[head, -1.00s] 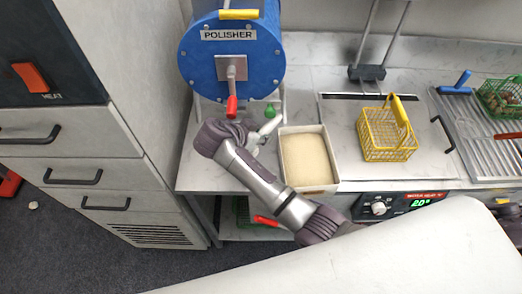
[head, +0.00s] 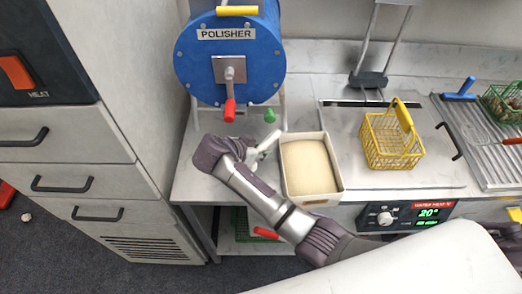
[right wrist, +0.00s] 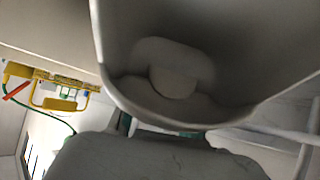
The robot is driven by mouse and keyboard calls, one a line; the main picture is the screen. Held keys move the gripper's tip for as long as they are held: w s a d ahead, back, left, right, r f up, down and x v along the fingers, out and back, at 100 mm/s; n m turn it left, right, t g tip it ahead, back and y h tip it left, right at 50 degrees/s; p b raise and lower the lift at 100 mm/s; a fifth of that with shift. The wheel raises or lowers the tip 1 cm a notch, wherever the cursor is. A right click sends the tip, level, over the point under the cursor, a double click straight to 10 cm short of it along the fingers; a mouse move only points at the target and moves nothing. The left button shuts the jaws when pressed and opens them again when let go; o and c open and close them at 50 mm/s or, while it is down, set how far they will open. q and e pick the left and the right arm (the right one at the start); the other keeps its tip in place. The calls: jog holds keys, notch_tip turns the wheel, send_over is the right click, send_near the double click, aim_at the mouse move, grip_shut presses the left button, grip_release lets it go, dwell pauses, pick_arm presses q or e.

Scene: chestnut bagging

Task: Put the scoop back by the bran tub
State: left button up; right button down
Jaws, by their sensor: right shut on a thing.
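The bran tub (head: 287,178) is a cream square box filled with pale bran, on the counter in front of the polisher. My right gripper (head: 254,156) is just left of the tub, partly hidden by my own arm. It is shut on the scoop, whose pale end (head: 267,142) shows beside the tub's left wall. In the right wrist view the grey scoop (right wrist: 130,90) fills the upper middle, with its hollow facing the camera. I cannot tell whether the scoop touches the counter. My left gripper is not in view.
The blue polisher (head: 229,55) with red and green handles stands behind. A yellow wire basket (head: 392,146) sits right of the tub on a metal plate. Grey drawers (head: 60,185) stand at left. Some counter left of my right gripper is bare.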

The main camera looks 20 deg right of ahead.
jog(key=shift+f, duration=0.35)
jog(key=c, duration=1.1)
grip_release()
jog(key=shift+o, duration=0.2)
jog(key=shift+r, duration=0.1)
